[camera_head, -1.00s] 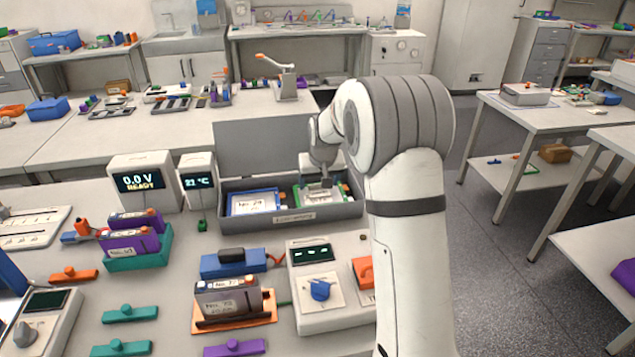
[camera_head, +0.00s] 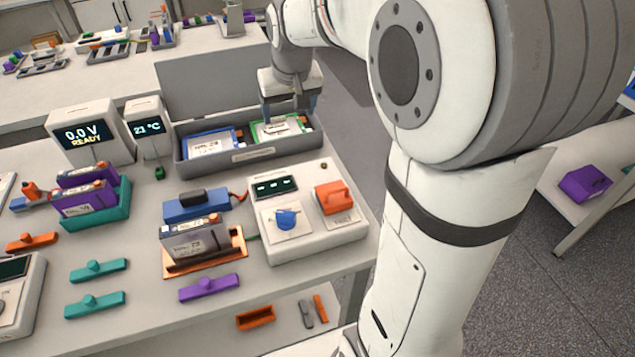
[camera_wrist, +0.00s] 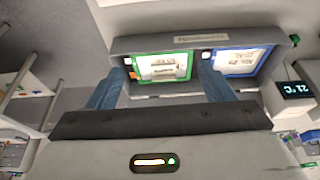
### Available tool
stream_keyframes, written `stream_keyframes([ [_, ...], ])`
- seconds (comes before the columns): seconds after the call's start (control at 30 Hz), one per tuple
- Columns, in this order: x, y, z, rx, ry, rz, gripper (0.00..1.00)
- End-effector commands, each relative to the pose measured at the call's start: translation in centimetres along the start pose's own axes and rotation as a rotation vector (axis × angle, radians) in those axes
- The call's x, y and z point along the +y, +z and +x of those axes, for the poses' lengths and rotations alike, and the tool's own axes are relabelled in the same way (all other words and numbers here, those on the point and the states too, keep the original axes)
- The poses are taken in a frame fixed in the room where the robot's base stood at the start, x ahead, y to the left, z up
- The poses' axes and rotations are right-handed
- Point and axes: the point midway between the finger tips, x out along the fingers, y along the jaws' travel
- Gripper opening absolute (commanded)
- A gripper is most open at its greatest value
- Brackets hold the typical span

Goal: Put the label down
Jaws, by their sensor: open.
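A white label (camera_head: 276,128) with a dark printed strip lies inside the green frame (camera_head: 254,139) on the right side of a grey open box (camera_head: 238,161). In the wrist view the label (camera_wrist: 163,67) shows between my fingers, inside the green frame (camera_wrist: 138,57). My gripper (camera_head: 288,112) is open over that side of the box, its fingers apart and pointing down; I cannot tell the exact height above the label. A second white label (camera_head: 209,146) lies in the blue frame (camera_head: 184,157) on the left side of the box.
A display reading 0.0 V READY (camera_head: 83,136) and a 21 °C display (camera_head: 147,129) stand left of the box. A console with a blue knob (camera_head: 287,219) and an orange handle (camera_head: 333,197) stands in front. A grey battery (camera_head: 192,239) sits in an orange tray.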

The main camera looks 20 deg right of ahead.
Motion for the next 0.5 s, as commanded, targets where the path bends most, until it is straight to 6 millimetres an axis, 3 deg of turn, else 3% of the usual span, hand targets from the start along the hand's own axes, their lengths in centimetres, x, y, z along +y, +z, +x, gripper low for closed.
stream_keyframes([
  [0.03,0.0,3.1,-1.1,-0.01,0.0,0.0,0.75],
  [0.1,0.0,7.1,-2.0,-0.031,0.001,0.0,0.75],
  [0.3,0.0,17.2,-2.8,-0.081,0.002,-0.001,0.75],
  [0.4,0.1,20.5,-2.6,-0.099,0.002,-0.002,0.75],
  [0.5,-0.4,22.4,-2.5,-0.109,0.002,-0.003,0.75],
])
